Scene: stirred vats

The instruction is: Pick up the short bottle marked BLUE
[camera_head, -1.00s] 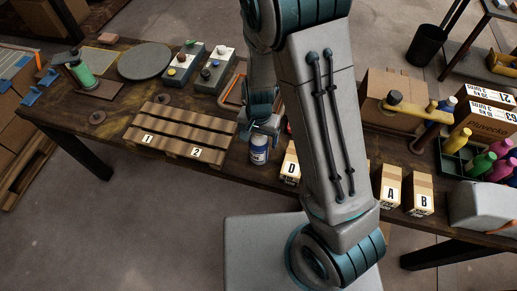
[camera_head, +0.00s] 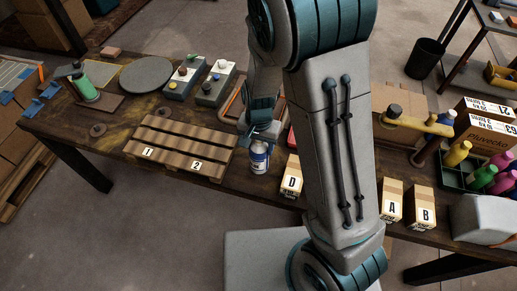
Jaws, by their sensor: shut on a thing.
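The short white bottle with a blue label (camera_head: 260,158) stands upright at the front of the wooden table (camera_head: 110,118), just right of the slatted rack. Its label is too small to read. My gripper (camera_head: 260,139) comes down from above and is shut on the top of this bottle. My fingers hide the bottle's cap. I cannot tell whether the bottle's base touches the table.
A slatted rack marked 1 and 2 (camera_head: 182,145) is left of the bottle. Box D (camera_head: 291,178) stands close on its right. Boxes A (camera_head: 391,203) and B (camera_head: 421,208) are farther right. A green crate (camera_head: 452,178) holds several coloured bottles.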

